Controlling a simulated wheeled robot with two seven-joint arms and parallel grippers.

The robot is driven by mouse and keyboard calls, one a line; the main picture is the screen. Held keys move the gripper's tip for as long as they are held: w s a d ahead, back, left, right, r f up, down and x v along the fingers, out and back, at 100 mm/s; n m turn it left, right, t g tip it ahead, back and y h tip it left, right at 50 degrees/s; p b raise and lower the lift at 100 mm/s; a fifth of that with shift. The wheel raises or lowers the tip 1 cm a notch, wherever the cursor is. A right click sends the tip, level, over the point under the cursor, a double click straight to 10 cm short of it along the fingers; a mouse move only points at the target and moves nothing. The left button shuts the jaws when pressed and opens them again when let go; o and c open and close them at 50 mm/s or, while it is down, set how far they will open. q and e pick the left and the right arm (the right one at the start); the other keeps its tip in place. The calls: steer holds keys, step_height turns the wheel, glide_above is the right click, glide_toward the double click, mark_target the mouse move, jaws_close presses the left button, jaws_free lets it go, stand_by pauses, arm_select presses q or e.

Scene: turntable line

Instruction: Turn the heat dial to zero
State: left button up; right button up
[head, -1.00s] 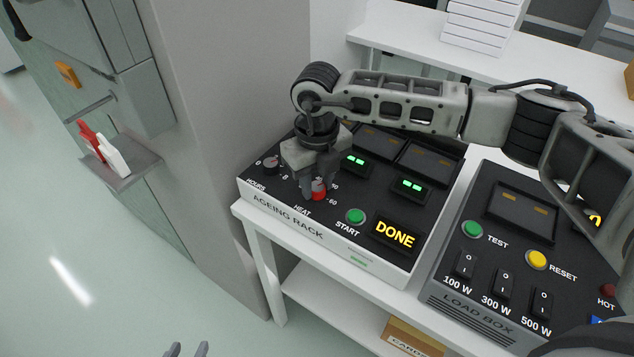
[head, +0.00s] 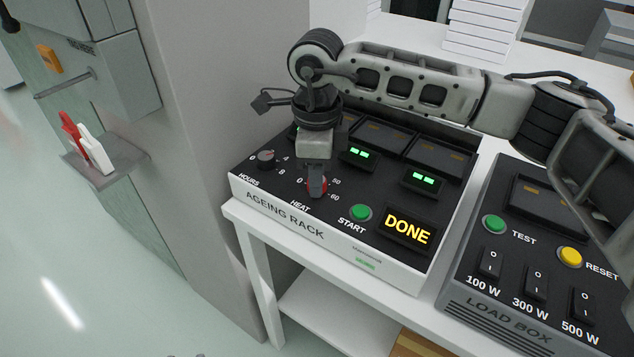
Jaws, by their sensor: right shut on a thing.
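My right gripper (head: 316,182) comes down from above and is shut on the dial. Its fingers cover much of the knob, so I cannot read where the pointer stands. My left gripper (head: 187,355) shows only as faint tips at the bottom edge, too little to tell its state.
The hours knob (head: 266,159) is left of the heat dial. The green START button (head: 360,213) and the lit DONE display (head: 407,230) are to the right. The load box (head: 490,314) stands further right. A grey cabinet wall (head: 200,150) is close on the left.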

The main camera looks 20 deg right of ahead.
steer(key=n+b, duration=0.1)
steer(key=n, duration=0.2)
steer(key=shift+b, duration=0.4)
steer(key=n+b, duration=0.1)
steer(key=n, duration=0.1)
steer(key=shift+n, duration=0.3)
steer(key=n+b, duration=0.2)
steer(key=n, duration=0.2)
arm_select(q)
steer(key=shift+d+f+t+b, duration=0.2)
steer(key=shift+f+t+b, duration=0.25)
steer(key=shift+f, duration=0.75)
arm_select(e)
steer(key=shift+r+n, duration=0.1)
steer(key=shift+n, duration=1.1)
steer(key=o, duration=1)
